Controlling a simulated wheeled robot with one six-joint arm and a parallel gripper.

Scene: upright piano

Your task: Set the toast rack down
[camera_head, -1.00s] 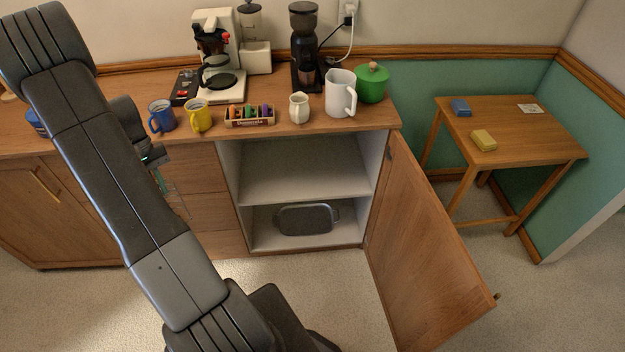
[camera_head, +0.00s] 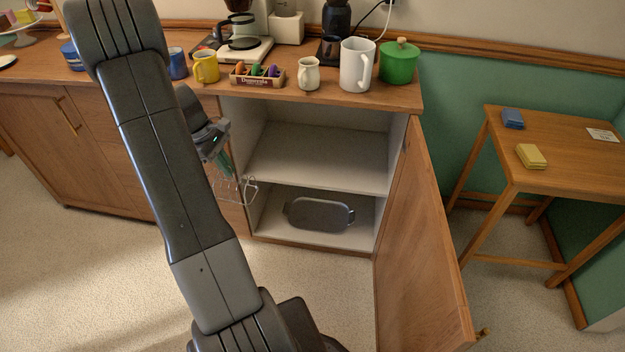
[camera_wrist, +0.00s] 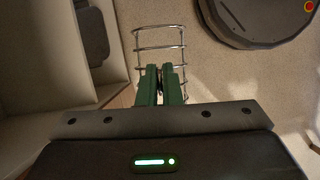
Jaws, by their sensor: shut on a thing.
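The toast rack (camera_wrist: 160,38) is a wire frame of thin metal hoops. In the wrist view my gripper (camera_wrist: 161,72) has its green fingers shut on the near end of the rack. In the head view the rack (camera_head: 247,189) hangs clear of the floor, in front of the left side of the open cabinet. My gripper (camera_head: 228,165) shows partly there, with my arm hiding some of it. The rack touches no surface that I can see.
The open cabinet has an empty upper shelf (camera_head: 320,157); a grey tray (camera_head: 319,215) stands in the lower space. Its door (camera_head: 425,250) is swung open at right. Mugs and a green pot (camera_head: 399,62) crowd the counter.

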